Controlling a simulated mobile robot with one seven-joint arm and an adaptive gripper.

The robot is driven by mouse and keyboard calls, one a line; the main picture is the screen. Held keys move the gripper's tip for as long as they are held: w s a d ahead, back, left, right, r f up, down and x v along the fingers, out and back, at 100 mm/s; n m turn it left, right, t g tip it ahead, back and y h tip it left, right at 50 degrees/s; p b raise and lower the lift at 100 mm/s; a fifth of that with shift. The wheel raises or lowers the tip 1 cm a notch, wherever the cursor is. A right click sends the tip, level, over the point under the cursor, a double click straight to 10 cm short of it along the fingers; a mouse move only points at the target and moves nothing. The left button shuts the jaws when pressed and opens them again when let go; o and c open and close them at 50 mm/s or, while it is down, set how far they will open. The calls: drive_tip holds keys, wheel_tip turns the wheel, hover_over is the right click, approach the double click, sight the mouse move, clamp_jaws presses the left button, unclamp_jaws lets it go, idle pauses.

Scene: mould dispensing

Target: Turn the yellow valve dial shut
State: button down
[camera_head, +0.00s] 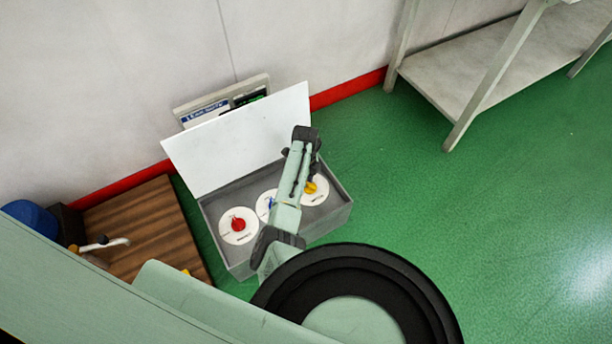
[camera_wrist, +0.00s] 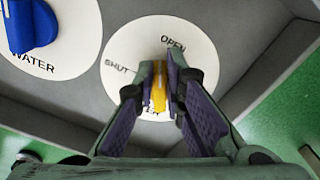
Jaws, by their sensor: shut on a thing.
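The yellow valve dial (camera_wrist: 158,88) sits on a round white plate (camera_wrist: 125,52) marked OPEN and SHUT in the wrist view. My gripper (camera_wrist: 160,85) is shut on the dial, with one finger on each side of its raised yellow grip. The grip points roughly up and down in the wrist view, its upper end nearer the OPEN mark than SHUT. In the head view the yellow dial (camera_head: 311,187) is at the right end of the grey valve box (camera_head: 335,212), partly hidden by my arm.
A blue dial (camera_wrist: 32,25) marked WATER lies left of the yellow one. A red dial (camera_head: 238,225) is at the box's left end. The white lid (camera_head: 240,142) stands open behind. A wooden board (camera_head: 145,230) lies left. Green floor at right is clear up to a shelf (camera_head: 480,60).

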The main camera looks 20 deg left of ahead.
drive_tip(key=n+p, duration=0.1)
drive_tip(key=n, duration=0.1)
drive_tip(key=n+p, duration=0.1)
drive_tip(key=shift+s+d+r+n, duration=0.1)
drive_tip(key=shift+s+r+n, duration=0.05)
drive_tip(key=shift+s+n, duration=0.25)
drive_tip(key=n+p, duration=0.2)
drive_tip(key=n, duration=0.1)
drive_tip(key=shift+s+d+n, duration=0.1)
drive_tip(key=shift+s+n, duration=0.2)
drive_tip(key=n, duration=0.1)
drive_tip(key=n+p, duration=0.1)
drive_tip(key=n, duration=0.2)
drive_tip(key=shift+s+d, duration=0.2)
drive_tip(key=shift+s, duration=0.1)
drive_tip(key=shift+s+d+n+p, duration=0.15)
drive_tip(key=shift+n+p, duration=0.4)
drive_tip(key=shift+n, duration=0.85)
drive_tip(key=c, duration=1.7)
unclamp_jaws()
drive_tip(key=shift+o, duration=0.2)
